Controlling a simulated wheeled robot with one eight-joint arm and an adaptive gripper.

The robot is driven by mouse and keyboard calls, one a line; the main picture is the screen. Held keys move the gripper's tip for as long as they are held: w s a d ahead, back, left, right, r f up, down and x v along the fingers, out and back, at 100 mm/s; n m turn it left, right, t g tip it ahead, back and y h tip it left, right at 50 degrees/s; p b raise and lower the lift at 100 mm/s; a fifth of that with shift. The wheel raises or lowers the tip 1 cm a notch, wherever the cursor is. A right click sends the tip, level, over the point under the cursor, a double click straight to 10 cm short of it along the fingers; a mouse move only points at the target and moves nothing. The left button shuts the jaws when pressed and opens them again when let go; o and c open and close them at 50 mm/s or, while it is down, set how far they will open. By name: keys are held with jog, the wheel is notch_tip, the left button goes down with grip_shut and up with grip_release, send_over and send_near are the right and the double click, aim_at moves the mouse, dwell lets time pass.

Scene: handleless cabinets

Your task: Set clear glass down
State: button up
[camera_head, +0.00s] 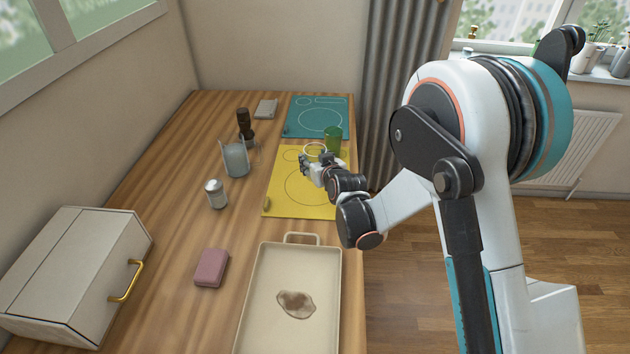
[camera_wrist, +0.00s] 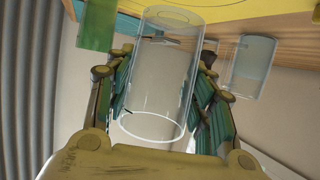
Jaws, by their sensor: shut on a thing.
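The clear glass (camera_wrist: 165,85) is between my gripper's fingers in the wrist view. In the head view its pale rim (camera_head: 314,147) shows just behind my gripper (camera_head: 308,164). My gripper, also in the wrist view (camera_wrist: 165,95), is shut on the glass. The glass is over the far part of the yellow mat (camera_head: 290,207). Its base is hidden in the head view, so I cannot tell whether it touches the mat. A green glass (camera_head: 333,141) stands close by to the right and also shows in the wrist view (camera_wrist: 96,27).
A clear pitcher-like vessel (camera_head: 236,160), a dark mill (camera_head: 245,130) and a can (camera_head: 215,194) stand to the left. A teal mat (camera_head: 310,103) lies beyond. A tray (camera_head: 256,300), a pink block (camera_head: 211,267) and a box (camera_head: 60,265) are nearer.

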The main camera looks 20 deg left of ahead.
jog(key=shift+f+b, duration=0.95)
jog(key=shift+f, duration=1.9)
jog(key=shift+f, duration=0.15)
jog(key=o, duration=1.2)
jog(key=shift+s+d+r, duration=0.15)
jog(key=shift+s+r, duration=0.05)
jog(key=shift+r, duration=0.05)
jog(key=p+v, duration=0.2)
jog(key=v, duration=0.9)
jog(key=shift+s+d, duration=0.2)
jog(key=shift+s, duration=0.05)
